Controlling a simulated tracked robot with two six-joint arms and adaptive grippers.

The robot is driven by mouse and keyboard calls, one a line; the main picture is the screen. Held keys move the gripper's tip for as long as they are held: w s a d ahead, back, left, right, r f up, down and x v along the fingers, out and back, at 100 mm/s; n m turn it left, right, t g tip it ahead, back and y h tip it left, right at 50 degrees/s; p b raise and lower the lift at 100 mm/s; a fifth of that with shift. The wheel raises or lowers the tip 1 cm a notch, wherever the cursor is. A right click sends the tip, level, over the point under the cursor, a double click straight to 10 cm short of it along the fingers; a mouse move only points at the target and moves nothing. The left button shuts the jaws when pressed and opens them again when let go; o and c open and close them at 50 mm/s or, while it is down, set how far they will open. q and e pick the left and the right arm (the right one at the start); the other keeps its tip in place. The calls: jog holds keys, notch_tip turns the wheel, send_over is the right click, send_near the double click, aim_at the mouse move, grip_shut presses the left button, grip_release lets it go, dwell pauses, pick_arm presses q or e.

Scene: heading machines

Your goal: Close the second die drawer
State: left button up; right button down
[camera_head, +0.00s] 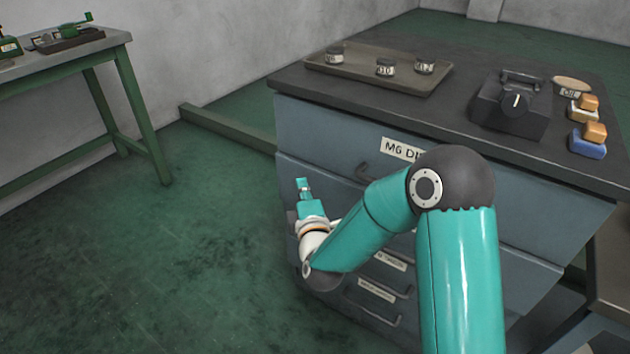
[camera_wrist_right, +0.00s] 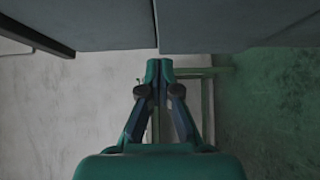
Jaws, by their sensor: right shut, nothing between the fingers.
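The grey-blue die cabinet (camera_head: 330,128) stands at centre right, with a top drawer label starting "M6 DI" (camera_head: 402,149). The second drawer front (camera_head: 338,188) is below it and is partly hidden by my right arm. I cannot tell how far it stands out. My right gripper (camera_head: 302,182) is shut and empty, at the left end of the second drawer front. In the right wrist view, the shut fingertips (camera_wrist_right: 160,68) are near the lower edge of grey panels (camera_wrist_right: 205,25), with a narrow seam between them. I cannot tell whether they touch. My left gripper is out of view.
Lower drawers have protruding handles (camera_head: 372,318).

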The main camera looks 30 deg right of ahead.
aim_at(310, 170)
jog(key=shift+w+d, duration=0.25)
jog(key=shift+d, duration=0.4)
jog(key=shift+w+d, duration=0.25)
jog(key=shift+d, duration=0.35)
jog(key=shift+w+d, duration=0.25)
jog(key=shift+d, duration=0.4)
